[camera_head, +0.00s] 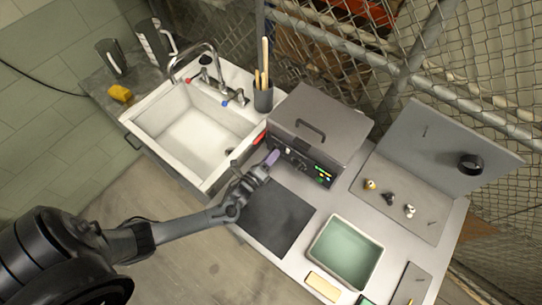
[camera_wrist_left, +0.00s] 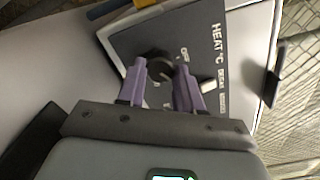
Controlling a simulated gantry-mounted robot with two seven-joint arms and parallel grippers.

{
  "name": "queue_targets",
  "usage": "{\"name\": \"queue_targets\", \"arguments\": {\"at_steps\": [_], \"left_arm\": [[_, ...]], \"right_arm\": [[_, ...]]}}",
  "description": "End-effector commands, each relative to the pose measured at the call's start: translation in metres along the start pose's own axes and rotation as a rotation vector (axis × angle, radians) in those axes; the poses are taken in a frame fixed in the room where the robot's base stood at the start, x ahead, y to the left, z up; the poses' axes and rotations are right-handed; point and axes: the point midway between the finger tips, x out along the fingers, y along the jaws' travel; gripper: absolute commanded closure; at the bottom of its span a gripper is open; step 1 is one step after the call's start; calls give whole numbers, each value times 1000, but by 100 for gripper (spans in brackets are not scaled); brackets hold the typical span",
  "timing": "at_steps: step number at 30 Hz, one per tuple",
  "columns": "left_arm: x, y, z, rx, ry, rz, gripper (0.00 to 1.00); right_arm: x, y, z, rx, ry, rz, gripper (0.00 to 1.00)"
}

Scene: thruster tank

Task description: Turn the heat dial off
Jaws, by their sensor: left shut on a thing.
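The grey thruster tank (camera_head: 318,127) has a closed lid with a dark handle and a front control panel with small lit displays. My left gripper (camera_head: 270,158) reaches the left part of this panel. In the left wrist view, the dark round heat dial (camera_wrist_left: 160,72) sits on the panel below the white "HEAT °C" lettering (camera_wrist_left: 218,50), with "OFF" printed beside it. The purple fingers of my left gripper (camera_wrist_left: 161,68) are on both sides of the dial, shut on it. The fingers hide part of the dial and its markings. My right gripper is not in view.
A white sink (camera_head: 195,132) with a tap is left of the tank. A cup of utensils (camera_head: 263,97) stands behind it. A dark mat (camera_head: 275,215) lies in front of the tank. A green-lined tray (camera_head: 345,252) and a grey board (camera_head: 402,200) with small parts are to the right.

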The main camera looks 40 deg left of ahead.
Motion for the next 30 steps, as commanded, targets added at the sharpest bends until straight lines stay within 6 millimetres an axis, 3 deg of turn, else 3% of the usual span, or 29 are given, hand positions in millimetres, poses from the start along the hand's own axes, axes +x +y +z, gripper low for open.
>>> {"name": "queue_targets", "arguments": {"at_steps": [18, 30], "left_arm": [[0, -1, 0, -578, 11, 0, 95], [0, -1, 0, -824, 17, -2, 95]], "right_arm": [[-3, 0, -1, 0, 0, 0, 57], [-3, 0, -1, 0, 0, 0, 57]]}}
